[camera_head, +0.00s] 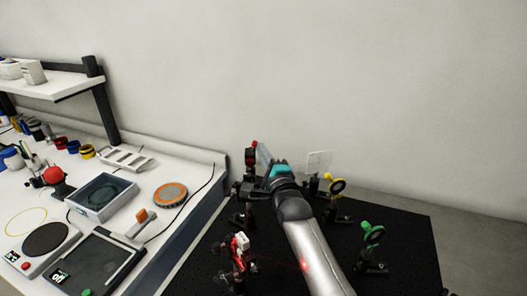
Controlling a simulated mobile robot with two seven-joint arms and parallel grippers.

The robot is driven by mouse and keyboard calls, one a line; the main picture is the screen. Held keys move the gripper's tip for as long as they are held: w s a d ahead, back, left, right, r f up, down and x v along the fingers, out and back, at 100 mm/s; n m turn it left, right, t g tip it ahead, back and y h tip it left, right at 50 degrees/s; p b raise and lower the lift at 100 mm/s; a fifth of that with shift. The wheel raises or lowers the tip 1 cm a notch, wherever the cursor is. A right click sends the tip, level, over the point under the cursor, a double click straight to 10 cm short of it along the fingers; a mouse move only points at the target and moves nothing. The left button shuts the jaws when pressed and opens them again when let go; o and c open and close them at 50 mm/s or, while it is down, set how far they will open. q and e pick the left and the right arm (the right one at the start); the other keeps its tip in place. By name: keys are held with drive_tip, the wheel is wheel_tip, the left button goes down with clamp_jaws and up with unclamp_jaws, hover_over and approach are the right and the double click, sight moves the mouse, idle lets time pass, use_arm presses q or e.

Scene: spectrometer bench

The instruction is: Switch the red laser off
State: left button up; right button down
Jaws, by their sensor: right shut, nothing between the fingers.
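My right arm comes in from the bottom over the black optical bench (410,235). Its gripper (262,153) is at the far left part of the bench, pointing away, and is shut and empty. A red-topped post-mounted part (251,156) stands right beside the fingertips; I cannot tell whether they touch. A red and white mounted part (240,243) stands nearer on the bench. A faint red beam runs right from near it to a bright red spot on my forearm, so the red laser is lit. Its switch is not clearly visible. My left gripper is out of view.
Yellow (336,186) and green (373,233) ring mounts stand right of my arm, with a clear plate (319,161) behind. A white worktable (190,225) with a hotplate, balance and trays lies left. The bench's right side is mostly free.

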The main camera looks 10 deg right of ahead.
drive_tip(key=shift+a+r+n+g+p, duration=0.15)
drive_tip(key=shift+r+n+p, duration=0.15)
drive_tip(key=shift+n+p, duration=0.5)
drive_tip(key=shift+a+r+n+g+p, duration=0.2)
drive_tip(key=shift+n+p, duration=0.3)
drive_tip(key=shift+p, duration=0.45)
drive_tip(key=n+p, duration=0.1)
drive_tip(key=p, duration=0.1)
drive_tip(key=a+n+g+p, duration=0.1)
drive_tip(key=n, duration=0.1)
drive_tip(key=shift+w+r+p, duration=0.2)
drive_tip(key=shift+p, duration=0.2)
